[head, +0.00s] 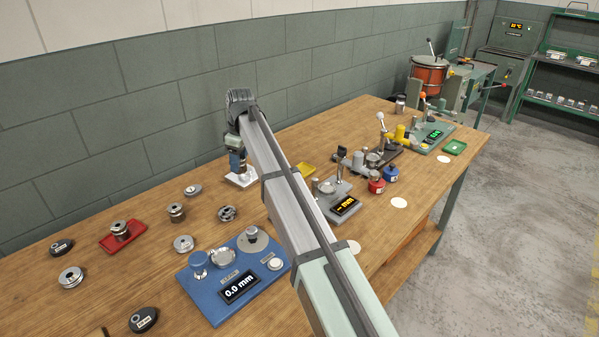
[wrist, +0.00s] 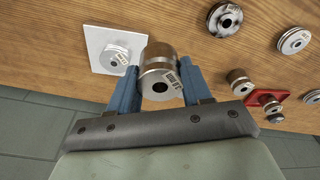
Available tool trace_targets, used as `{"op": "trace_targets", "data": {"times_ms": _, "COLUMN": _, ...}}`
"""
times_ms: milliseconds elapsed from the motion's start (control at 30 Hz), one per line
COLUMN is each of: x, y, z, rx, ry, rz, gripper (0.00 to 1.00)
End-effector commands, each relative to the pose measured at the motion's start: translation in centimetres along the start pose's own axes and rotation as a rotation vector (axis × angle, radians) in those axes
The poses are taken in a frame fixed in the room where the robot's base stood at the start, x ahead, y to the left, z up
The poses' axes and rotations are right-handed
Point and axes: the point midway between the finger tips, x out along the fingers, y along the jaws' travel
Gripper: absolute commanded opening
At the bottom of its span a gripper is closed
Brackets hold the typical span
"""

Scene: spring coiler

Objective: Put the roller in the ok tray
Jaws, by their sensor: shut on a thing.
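My gripper (wrist: 158,88) is shut on a metal cylindrical roller (wrist: 157,62) with a dark centre hole and a small label; its blue fingers are on either side of it. In the head view my gripper (head: 238,168) is at the far side of the bench, over or beside a white square plate (head: 251,181). The roller is hard to make out there. No tray shows a readable "ok" mark. A small green tray (head: 455,147) lies at the far right of the bench, a yellow one (head: 303,169) is partly behind my arm, and a red one (head: 108,243) is at left.
A labelled disc (wrist: 115,56) lies on the white plate. Several metal rollers and discs stand at left, one on the red tray. A blue gauge reading 0.0 mm (head: 232,275) stands in front. Other gauges and red and blue pots (head: 376,186) stand right of my arm.

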Motion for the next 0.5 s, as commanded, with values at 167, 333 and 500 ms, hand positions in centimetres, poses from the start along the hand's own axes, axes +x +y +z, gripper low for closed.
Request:
{"op": "trace_targets", "data": {"times_ms": 167, "x": -0.9, "y": 5.5, "z": 5.4, "rx": 0.093, "ry": -0.004, "rz": 0.018, "gripper": 0.01}}
{"op": "trace_targets", "data": {"times_ms": 333, "x": -1.6, "y": 9.5, "z": 9.9, "rx": 0.185, "ry": -0.008, "rz": 0.035, "gripper": 0.01}}
{"op": "trace_targets", "data": {"times_ms": 500, "x": -2.2, "y": 12.7, "z": 13.5, "rx": 0.277, "ry": -0.012, "rz": 0.05, "gripper": 0.01}}
